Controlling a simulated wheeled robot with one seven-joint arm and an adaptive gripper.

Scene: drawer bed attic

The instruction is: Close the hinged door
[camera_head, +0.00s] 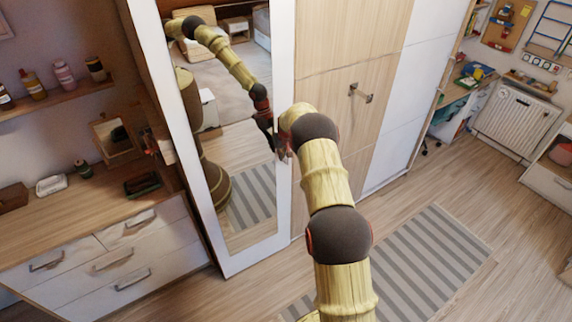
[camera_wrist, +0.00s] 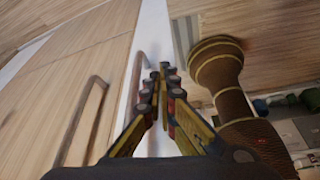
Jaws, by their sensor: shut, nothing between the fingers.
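The tall mirrored door (camera_head: 282,70) has a white frame and is part of a wardrobe. Its lower edge looks roughly in line with the neighbouring wooden panel (camera_head: 340,60); I cannot tell whether a small gap remains. My gripper (camera_head: 284,156) is at the door's right-hand stile, mostly hidden behind my wrist. In the wrist view my gripper (camera_wrist: 163,75) is shut and empty, its fingertips over the white stile (camera_wrist: 153,30). A slim bar handle (camera_wrist: 137,82) stands just left of the fingers. Contact is unclear.
Another handle (camera_head: 360,93) sits on the wooden panel, right of my gripper. A dresser (camera_head: 120,255) with small items stands left of the mirrored door. A striped rug (camera_head: 430,260) lies on open floor at right. The mirror reflects my arm.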

